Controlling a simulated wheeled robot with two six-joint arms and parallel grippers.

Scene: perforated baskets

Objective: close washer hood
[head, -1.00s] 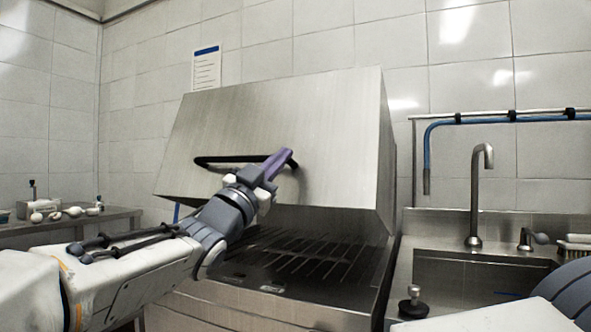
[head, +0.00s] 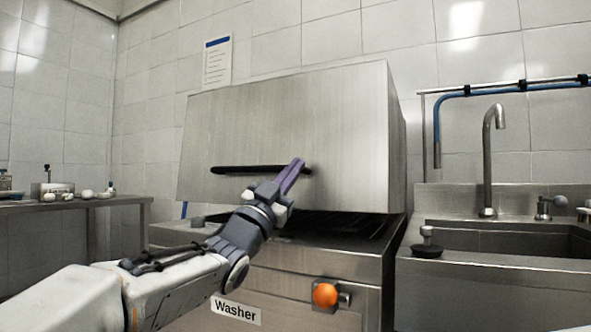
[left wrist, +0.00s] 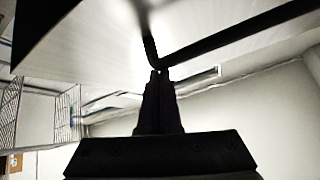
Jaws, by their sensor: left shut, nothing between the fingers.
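The washer hood (head: 300,125) is a large brushed-steel box. It stands raised above the washer base (head: 285,267), with a dark gap between them. A black bar handle (head: 232,169) runs across the hood's front. My left gripper (head: 297,165) is shut with nothing in it, its purple fingers pointing up at the handle's right end. In the left wrist view, the dark fingertips (left wrist: 160,74) are at the bent end of the handle (left wrist: 240,38); whether they touch it I cannot tell. My right gripper is not in view.
An orange knob (head: 325,295) and a "Washer" label (head: 236,311) are on the base front. A sink with a tall faucet (head: 488,165) stands to the right. A side table (head: 100,201) with small items stands at the left.

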